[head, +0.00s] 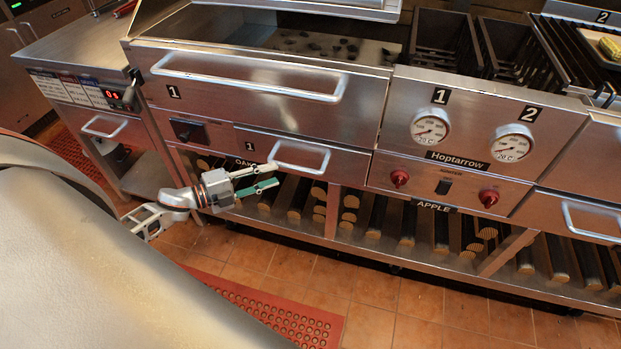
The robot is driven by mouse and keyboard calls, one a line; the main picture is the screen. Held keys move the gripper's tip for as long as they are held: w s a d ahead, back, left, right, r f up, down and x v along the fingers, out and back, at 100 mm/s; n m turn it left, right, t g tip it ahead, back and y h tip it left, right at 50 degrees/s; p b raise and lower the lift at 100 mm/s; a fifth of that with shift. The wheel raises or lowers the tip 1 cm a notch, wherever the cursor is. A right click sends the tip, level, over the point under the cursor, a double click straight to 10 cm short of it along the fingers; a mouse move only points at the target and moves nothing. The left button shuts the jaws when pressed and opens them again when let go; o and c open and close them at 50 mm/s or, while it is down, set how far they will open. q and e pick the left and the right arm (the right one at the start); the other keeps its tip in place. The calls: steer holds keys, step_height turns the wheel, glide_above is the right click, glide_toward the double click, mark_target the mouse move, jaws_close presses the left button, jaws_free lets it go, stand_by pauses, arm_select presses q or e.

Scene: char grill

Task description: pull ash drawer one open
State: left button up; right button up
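Ash drawer one is the small steel drawer (345,161) marked with a small "1", below the large upper front, and it looks shut. Its bar handle (303,145) runs across its face. My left gripper (276,175) comes in from the left, just below and left of the handle. Its fingers are apart, one pale and one green, with nothing seen between them. The upper fingertip overlaps the handle's left end in the picture; I cannot tell if they touch. My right gripper is not in view.
Above is a larger front (225,87) with a long handle (250,80), also marked "1". Logs lie on the low shelf (375,245) beneath the drawer. Gauges and red knobs (399,178) are to the right. A red mat (285,318) lies on the open tiled floor.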

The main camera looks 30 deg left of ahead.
mark_target(292, 166)
arm_select(q)
steer(key=shift+m, duration=0.3)
steer(key=x, duration=0.8)
steer(key=shift+w+a, duration=0.1)
jaws_close()
